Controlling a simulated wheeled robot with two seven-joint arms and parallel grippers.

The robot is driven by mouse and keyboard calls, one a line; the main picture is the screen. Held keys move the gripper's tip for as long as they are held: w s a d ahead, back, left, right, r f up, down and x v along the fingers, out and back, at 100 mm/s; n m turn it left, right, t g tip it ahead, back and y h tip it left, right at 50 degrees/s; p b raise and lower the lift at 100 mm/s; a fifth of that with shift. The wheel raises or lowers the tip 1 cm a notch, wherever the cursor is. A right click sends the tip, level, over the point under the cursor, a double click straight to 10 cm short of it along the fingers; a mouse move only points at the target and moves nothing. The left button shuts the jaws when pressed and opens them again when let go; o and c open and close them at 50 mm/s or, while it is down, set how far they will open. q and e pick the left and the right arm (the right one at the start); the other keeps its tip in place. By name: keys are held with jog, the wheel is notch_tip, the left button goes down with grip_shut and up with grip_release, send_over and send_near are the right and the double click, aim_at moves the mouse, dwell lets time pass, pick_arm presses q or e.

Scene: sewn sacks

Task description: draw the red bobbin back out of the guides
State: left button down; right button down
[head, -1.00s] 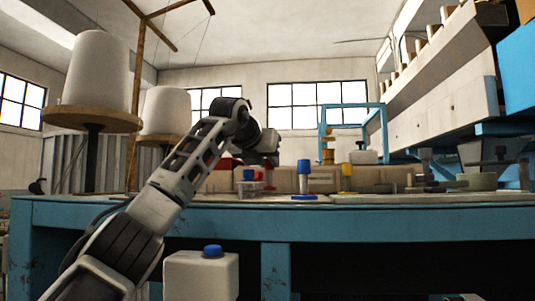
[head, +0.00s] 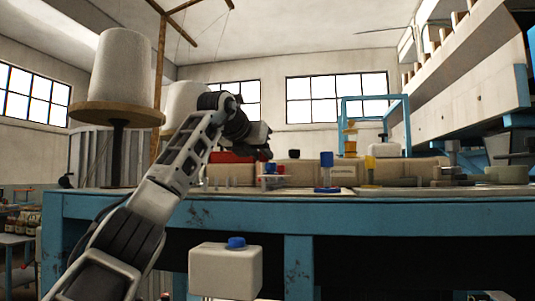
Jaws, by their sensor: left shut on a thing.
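My left gripper (head: 264,152) is above the bench, at the end of the arm that comes in from the lower left. It is shut, and its fingers are small and dark here. A small red piece, which looks like the red bobbin (head: 281,168), shows just below the fingers. It is beside a small blue piece (head: 270,168) on a low, pale stand that looks like the guides (head: 273,179). I cannot tell how far the bobbin is within the guides. My right gripper is not in view.
On the blue-edged bench (head: 400,208) stand a blue spool (head: 327,172), a yellow piece (head: 370,168) and pale sewn sacks (head: 405,170). A red block (head: 232,157) lies behind my arm. A white can with a blue cap (head: 226,268) is in front, below the bench top.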

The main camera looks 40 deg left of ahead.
pick_arm(q)
jog(key=shift+d+r, duration=0.15)
jog(key=shift+r, duration=1.5)
